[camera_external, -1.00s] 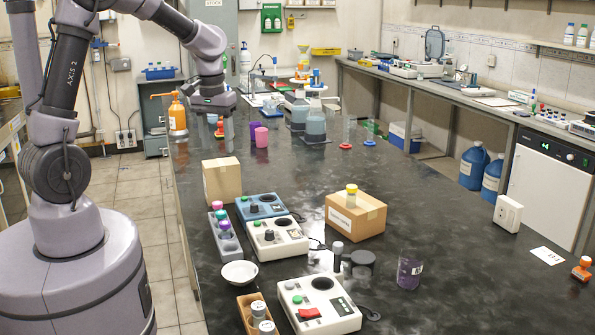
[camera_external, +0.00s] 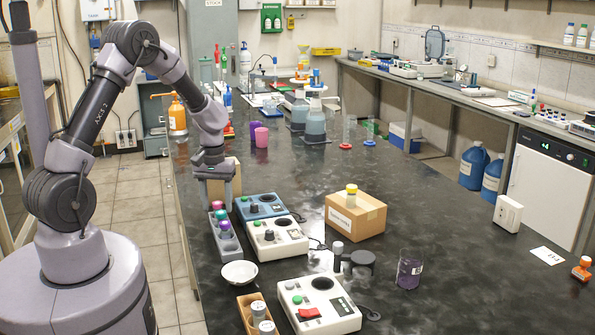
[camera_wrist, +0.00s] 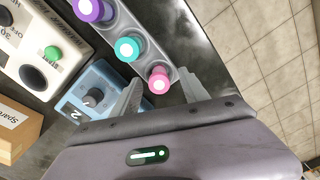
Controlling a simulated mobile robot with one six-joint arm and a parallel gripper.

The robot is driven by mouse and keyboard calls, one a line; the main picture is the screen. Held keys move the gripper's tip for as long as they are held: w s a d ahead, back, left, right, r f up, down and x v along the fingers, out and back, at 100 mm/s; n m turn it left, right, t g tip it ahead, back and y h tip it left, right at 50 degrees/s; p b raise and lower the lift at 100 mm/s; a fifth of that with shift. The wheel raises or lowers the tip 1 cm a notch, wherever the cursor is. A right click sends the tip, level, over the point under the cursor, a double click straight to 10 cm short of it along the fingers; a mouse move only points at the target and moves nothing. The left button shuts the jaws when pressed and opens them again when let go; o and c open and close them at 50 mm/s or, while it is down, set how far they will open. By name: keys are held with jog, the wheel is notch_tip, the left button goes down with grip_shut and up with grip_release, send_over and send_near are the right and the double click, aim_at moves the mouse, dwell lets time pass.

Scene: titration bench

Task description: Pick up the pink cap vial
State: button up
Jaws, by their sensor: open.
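The pink cap vial (camera_wrist: 158,79) stands at the near end of a grey rack (camera_wrist: 166,42) in the wrist view, in a row with a teal cap vial (camera_wrist: 127,50) and a purple cap vial (camera_wrist: 90,9). In the external view the pink cap (camera_external: 217,205) shows at the far end of the rack, just below my gripper (camera_external: 218,190). My gripper is open and points down. In the wrist view its two fingers (camera_wrist: 162,88) appear on either side of the pink cap. I see no contact with the cap.
A blue device (camera_external: 262,207) and a white device (camera_external: 278,238) stand close right of the rack. A cardboard box (camera_external: 232,168) is partly hidden behind my gripper. A white bowl (camera_external: 239,273) sits in front of the rack. The bench's left edge is near the rack.

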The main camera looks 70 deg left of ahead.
jog(key=shift+f, duration=0.45)
jog(key=shift+r, duration=0.2)
jog(key=shift+c, duration=0.7)
grip_shut()
